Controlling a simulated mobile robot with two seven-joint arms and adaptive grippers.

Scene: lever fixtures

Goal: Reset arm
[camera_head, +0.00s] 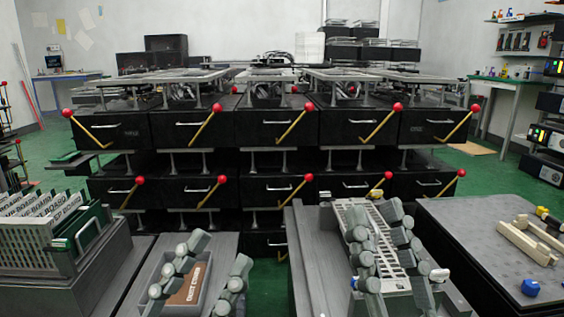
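Black drawer-like units stand in rows ahead, each with a yellow lever ending in a red ball. In the upper row the levers are at far left (90,130), left (206,125), middle (294,124), right (380,124) and far right (460,123). Lower-row levers show at left (211,191), middle (297,192) and right (378,191). My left gripper (221,252) is low in front, its grey fingers apart and empty. My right gripper (373,210) is also low in front, fingers spread, with nothing between them. Both are apart from the levers.
A rack of boards (40,235) stands at front left. A grey bin (190,284) and a pale slotted rack (368,240) lie beneath my grippers. A dark table (470,250) with a blue piece (530,287) is at front right. Green floor shows at both sides.

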